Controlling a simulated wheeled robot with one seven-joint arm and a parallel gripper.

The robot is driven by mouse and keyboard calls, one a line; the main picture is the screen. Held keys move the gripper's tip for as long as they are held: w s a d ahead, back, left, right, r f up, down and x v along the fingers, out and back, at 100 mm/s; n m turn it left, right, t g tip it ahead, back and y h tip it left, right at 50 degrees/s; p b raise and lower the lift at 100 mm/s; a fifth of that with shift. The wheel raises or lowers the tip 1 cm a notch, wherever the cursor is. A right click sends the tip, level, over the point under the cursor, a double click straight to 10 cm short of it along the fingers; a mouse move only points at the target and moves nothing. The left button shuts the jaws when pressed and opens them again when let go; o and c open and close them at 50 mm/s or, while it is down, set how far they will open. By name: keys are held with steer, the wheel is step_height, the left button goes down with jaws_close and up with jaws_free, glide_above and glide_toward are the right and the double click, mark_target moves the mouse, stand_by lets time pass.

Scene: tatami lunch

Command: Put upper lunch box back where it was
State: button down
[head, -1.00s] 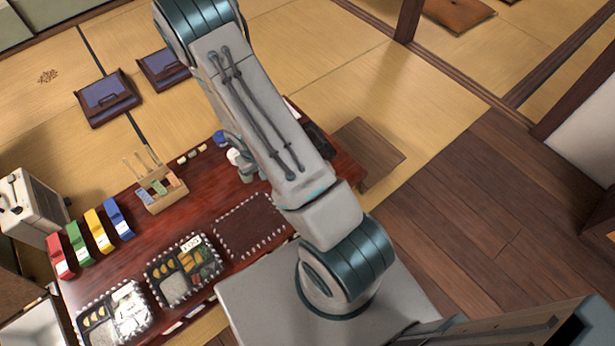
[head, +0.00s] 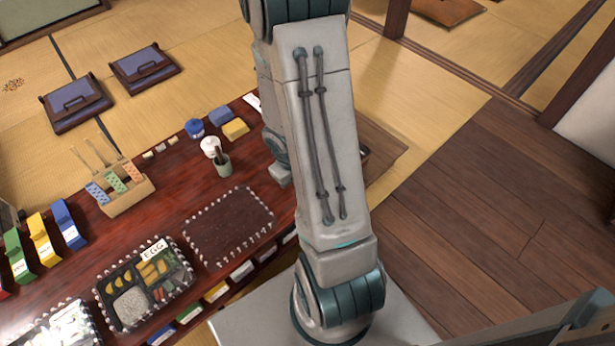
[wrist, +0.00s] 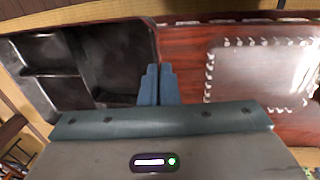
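The upper lunch box (wrist: 100,72) is a dark, empty box with compartments, at the left of the wrist view. My gripper (wrist: 159,72) has its two blue fingers close together at the box's right wall and looks shut on that wall. The exact contact at the fingertips is small and hard to see. In the head view my arm hides the gripper and nearly all of this box. A rectangle with a white dotted border (head: 228,226) lies bare on the red table, and it also shows right of the fingers in the wrist view (wrist: 262,72).
A filled lunch box with an EGG label (head: 133,304) stands left of the bare rectangle, with another filled box (head: 62,332) beyond it. A green cup (head: 223,166), a white container (head: 210,146), a yellow block (head: 235,128) and a wooden holder (head: 128,198) stand farther back.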

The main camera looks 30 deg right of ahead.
steer(key=s+f+b, duration=0.1)
steer(key=s+d+f+b, duration=0.1)
steer(key=shift+d+f+b, duration=0.15)
steer(key=shift+f+b, duration=0.15)
steer(key=shift+b, duration=0.05)
steer(key=w+f+b, duration=0.1)
steer(key=w+f, duration=0.1)
steer(key=w, duration=0.1)
steer(key=w+f+b, duration=0.1)
steer(key=w+f, duration=0.1)
steer(key=w, duration=0.2)
steer(key=w+f+b, duration=0.1)
steer(key=w+f, duration=0.1)
steer(key=w, duration=0.2)
steer(key=shift+w+a+f, duration=0.2)
steer(key=shift+a+f, duration=0.05)
steer(key=shift+f, duration=0.1)
steer(key=shift+w+f+b, duration=0.1)
steer(key=shift+f+b, duration=1.25)
steer(key=shift+f, duration=0.65)
steer(key=shift+f, duration=0.15)
steer(key=c, duration=1.7)
jaws_free()
